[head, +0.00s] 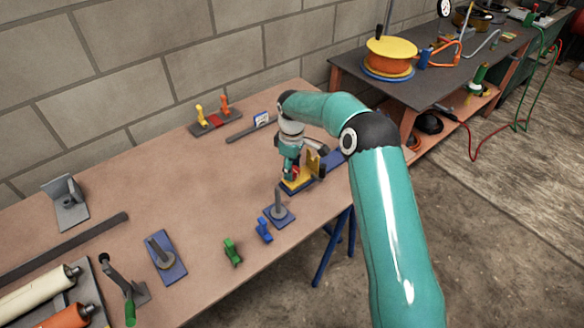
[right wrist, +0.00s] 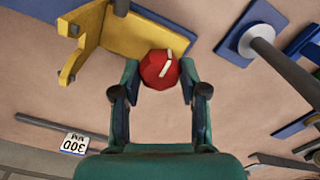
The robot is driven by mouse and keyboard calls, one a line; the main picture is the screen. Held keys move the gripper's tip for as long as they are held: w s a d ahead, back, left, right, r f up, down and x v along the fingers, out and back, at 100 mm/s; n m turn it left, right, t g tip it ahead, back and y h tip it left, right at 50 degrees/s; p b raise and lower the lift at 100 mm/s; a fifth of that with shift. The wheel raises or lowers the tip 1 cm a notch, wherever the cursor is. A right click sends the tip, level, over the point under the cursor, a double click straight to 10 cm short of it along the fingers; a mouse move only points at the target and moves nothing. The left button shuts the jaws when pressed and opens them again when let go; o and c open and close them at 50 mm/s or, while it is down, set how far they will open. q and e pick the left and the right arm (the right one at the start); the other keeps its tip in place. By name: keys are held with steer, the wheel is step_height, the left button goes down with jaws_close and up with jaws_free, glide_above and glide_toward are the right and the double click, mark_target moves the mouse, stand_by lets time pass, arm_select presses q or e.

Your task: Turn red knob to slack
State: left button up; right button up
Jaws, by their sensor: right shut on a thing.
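The red knob (right wrist: 159,69) has a pale pointer line on its face and sits beside a yellow bracket (right wrist: 113,38) in the right wrist view. My right gripper (right wrist: 159,82) is shut on the red knob, with one finger on each side of it. In the head view the yellow bracket (head: 313,163) stands near the bench's right end, and my right gripper (head: 291,172) reaches down to it. The knob is mostly hidden there by the fingers. My left gripper is not in view.
A post on a blue base (head: 278,213), a blue clip (head: 264,229) and a green clip (head: 232,251) stand in front of the bracket.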

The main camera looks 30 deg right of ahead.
steer(key=shift+w+r, duration=0.1)
steer(key=o, duration=1.1)
steer(key=shift+o, duration=0.2)
step_height(320, 180, up, 12)
